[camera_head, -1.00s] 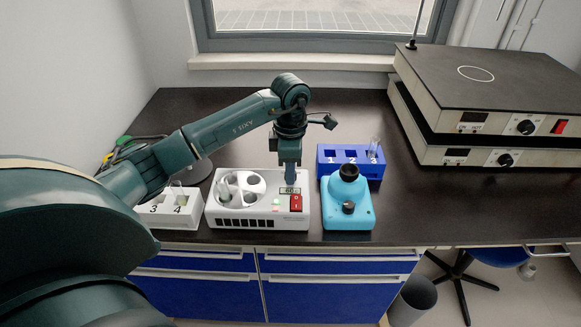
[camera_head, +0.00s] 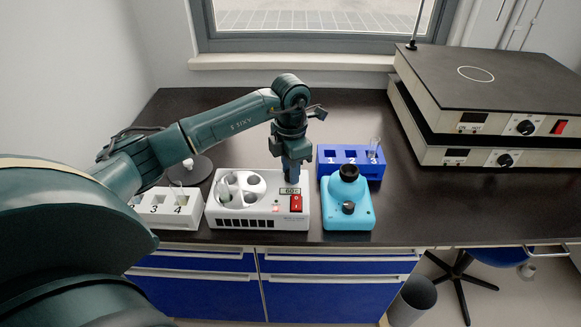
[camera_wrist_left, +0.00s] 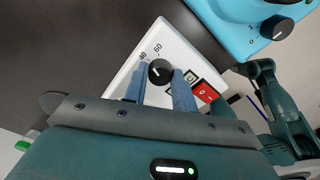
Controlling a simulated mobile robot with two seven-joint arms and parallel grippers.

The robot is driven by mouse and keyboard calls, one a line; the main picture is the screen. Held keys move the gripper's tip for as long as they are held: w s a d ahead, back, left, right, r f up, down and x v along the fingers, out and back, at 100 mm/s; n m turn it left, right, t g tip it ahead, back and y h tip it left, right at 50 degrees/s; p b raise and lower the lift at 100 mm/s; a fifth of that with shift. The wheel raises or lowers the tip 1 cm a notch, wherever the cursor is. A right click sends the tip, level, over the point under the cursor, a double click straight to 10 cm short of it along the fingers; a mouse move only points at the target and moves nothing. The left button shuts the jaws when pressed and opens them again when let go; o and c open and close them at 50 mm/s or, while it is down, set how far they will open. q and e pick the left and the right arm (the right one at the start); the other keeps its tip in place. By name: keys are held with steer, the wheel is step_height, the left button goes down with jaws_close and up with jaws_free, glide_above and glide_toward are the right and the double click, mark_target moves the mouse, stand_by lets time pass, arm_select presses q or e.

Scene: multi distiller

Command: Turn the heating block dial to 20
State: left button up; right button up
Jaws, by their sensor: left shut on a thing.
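My left gripper (camera_head: 292,181) points down at the block's right part. In the wrist view its two blue fingers stand on either side of the dial, shut on it. In the head view the gripper hides the dial. My right gripper is out of view.
A white rack (camera_head: 160,221) marked 3 and 4 stands left of the block. A turquoise device (camera_head: 348,205) with a knob stands close on the right, in front of a blue rack (camera_head: 327,171). Stacked hot plates (camera_head: 480,85) fill the back right.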

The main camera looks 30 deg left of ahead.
arm_select(q)
steer(key=n, duration=0.3)
steer(key=shift+r+n, duration=0.1)
steer(key=shift+n, duration=0.2)
steer(key=n, duration=0.2)
steer(key=shift+n+p, duration=0.35)
steer(key=shift+n, duration=0.05)
steer(key=n, duration=0.4)
steer(key=shift+p, duration=0.3)
steer(key=shift+n, duration=1)
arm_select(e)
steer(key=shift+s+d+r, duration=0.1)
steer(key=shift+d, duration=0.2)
arm_select(q)
steer(key=o, duration=1)
